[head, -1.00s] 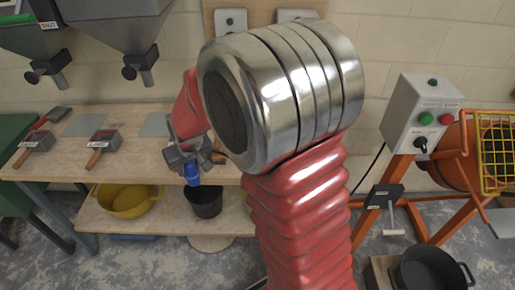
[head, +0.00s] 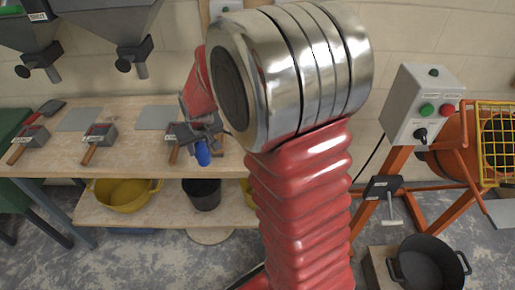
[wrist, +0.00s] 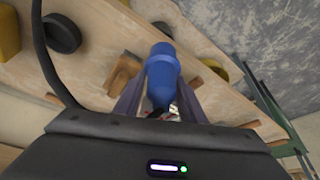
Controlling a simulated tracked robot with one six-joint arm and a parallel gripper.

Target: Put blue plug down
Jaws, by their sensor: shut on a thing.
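The blue plug (head: 202,153) is held in my gripper (head: 197,136), in front of the wooden workbench (head: 110,180) in the head view. In the wrist view the blue plug (wrist: 161,76) sits between the two dark fingers of my gripper (wrist: 158,100), which are shut on it. The plug's lower end is hidden between the fingers. In the head view it hangs at the front edge of the bench top; I cannot tell its exact height.
Several trowel-like tools with grey boxes (head: 98,135) lie on the bench. A yellow tub (head: 125,194) and a black bucket (head: 202,194) stand on the lower shelf. At the right are an orange mixer (head: 455,150), a control box (head: 425,105) and a black tub (head: 428,262).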

